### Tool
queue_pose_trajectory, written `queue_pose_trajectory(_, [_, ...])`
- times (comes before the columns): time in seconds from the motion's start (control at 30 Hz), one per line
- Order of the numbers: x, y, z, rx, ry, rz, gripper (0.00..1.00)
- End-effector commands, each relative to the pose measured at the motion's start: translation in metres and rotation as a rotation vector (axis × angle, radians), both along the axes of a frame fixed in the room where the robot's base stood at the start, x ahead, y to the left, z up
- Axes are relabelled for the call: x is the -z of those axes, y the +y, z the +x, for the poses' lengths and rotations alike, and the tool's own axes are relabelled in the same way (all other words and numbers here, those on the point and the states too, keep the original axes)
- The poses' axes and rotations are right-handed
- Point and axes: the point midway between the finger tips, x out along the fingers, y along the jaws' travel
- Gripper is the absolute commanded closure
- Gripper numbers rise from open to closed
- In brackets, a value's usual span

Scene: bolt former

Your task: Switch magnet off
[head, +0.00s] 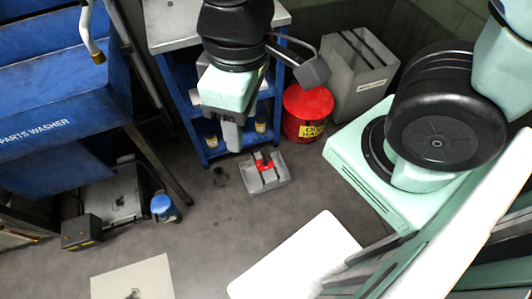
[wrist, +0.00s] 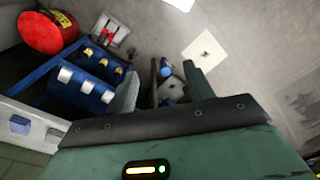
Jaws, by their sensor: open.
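My gripper (head: 231,136) points down in front of the blue shelf cart. In the wrist view my gripper (wrist: 162,76) has its two fingers spread with nothing held between them. The switch's position is too small to tell.
A blue shelf cart (head: 189,103) with bottles stands behind my gripper. A red can (head: 307,108) and a grey cabinet (head: 357,75) stand right of it. A blue parts washer (head: 60,90) is at left.

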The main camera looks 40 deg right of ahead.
Motion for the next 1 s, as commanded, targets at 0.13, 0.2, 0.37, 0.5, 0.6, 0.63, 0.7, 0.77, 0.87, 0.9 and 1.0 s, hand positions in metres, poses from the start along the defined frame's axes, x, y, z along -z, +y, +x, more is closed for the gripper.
queue_pose_trajectory(0.13, [0.007, 0.0, 0.003, 0.022, 0.008, 0.004, 0.89])
queue_pose_trajectory(0.2, [0.018, 0.0, 0.009, 0.062, 0.022, 0.011, 1.0])
queue_pose_trajectory(0.37, [0.06, -0.003, 0.033, 0.236, 0.077, 0.041, 1.0])
queue_pose_trajectory(0.5, [0.105, -0.011, 0.064, 0.443, 0.137, 0.073, 1.0])
queue_pose_trajectory(0.6, [0.137, -0.02, 0.086, 0.592, 0.177, 0.095, 1.0])
queue_pose_trajectory(0.63, [0.146, -0.023, 0.092, 0.636, 0.188, 0.102, 1.0])
queue_pose_trajectory(0.7, [0.17, -0.032, 0.108, 0.741, 0.214, 0.116, 1.0])
queue_pose_trajectory(0.77, [0.19, -0.04, 0.121, 0.832, 0.236, 0.127, 1.0])
queue_pose_trajectory(0.87, [0.225, -0.057, 0.142, 0.98, 0.27, 0.146, 1.0])
queue_pose_trajectory(0.9, [0.239, -0.064, 0.151, 1.04, 0.282, 0.154, 1.0])
queue_pose_trajectory(1.0, [0.275, -0.085, 0.17, 1.188, 0.313, 0.17, 1.0])
